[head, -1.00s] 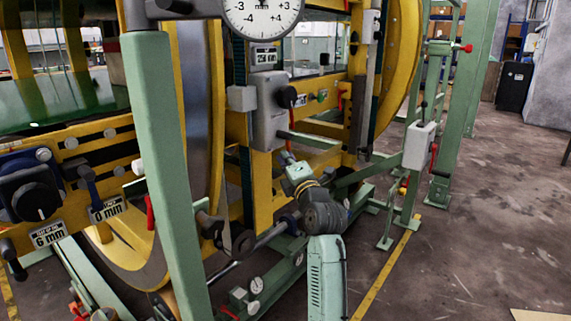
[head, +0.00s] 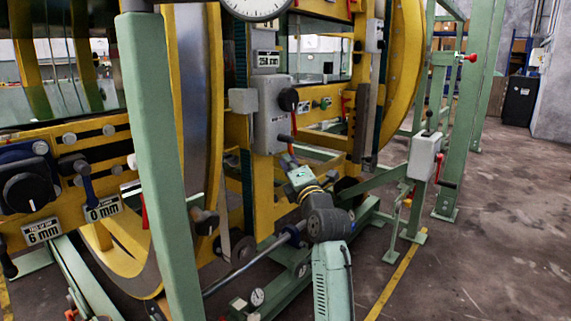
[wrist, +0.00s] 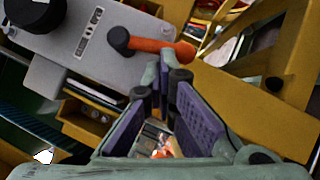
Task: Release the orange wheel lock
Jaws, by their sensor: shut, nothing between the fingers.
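An orange lever (wrist: 160,46) with a black pivot sticks out from a grey box (wrist: 85,48) in the wrist view. In the head view a small red-orange lever (head: 291,148) shows low on the grey box (head: 270,120); I cannot tell for sure that this is the wheel lock. My gripper (wrist: 164,80) is shut and empty, its purple-padded fingers converging just below the orange lever in the wrist picture, with no clear contact. In the head view my gripper (head: 290,163) is just below the box, its fingertips small and hard to make out.
A yellow frame (head: 237,150) with a large ring surrounds the box. A green post (head: 155,150) stands at left. Open floor (head: 490,230) lies further right.

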